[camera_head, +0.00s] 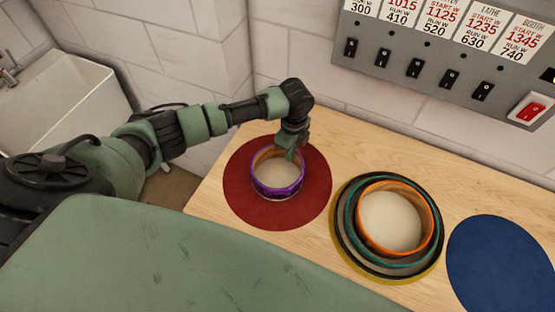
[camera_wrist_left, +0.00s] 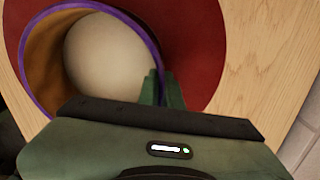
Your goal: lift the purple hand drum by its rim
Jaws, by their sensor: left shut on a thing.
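The purple hand drum (camera_head: 278,187) stands upright on the red round mat (camera_head: 243,197) at the left of the wooden bench. Its skin is cream and its inner wall is orange-brown. My left gripper (camera_head: 292,153) comes down on the drum's far right rim and is shut on it. In the left wrist view the purple rim (camera_wrist_left: 152,50) runs between the finger tips (camera_wrist_left: 162,88). I cannot tell whether the drum is clear of the mat. My right gripper is not in view.
A stack of drums with an orange one (camera_head: 431,228) on top stands on a yellow mat (camera_head: 420,277) to the right. A blue mat (camera_head: 503,265) is bare. A grey switch panel (camera_head: 440,70) hangs on the wall. A white sink (camera_head: 60,105) is at the left.

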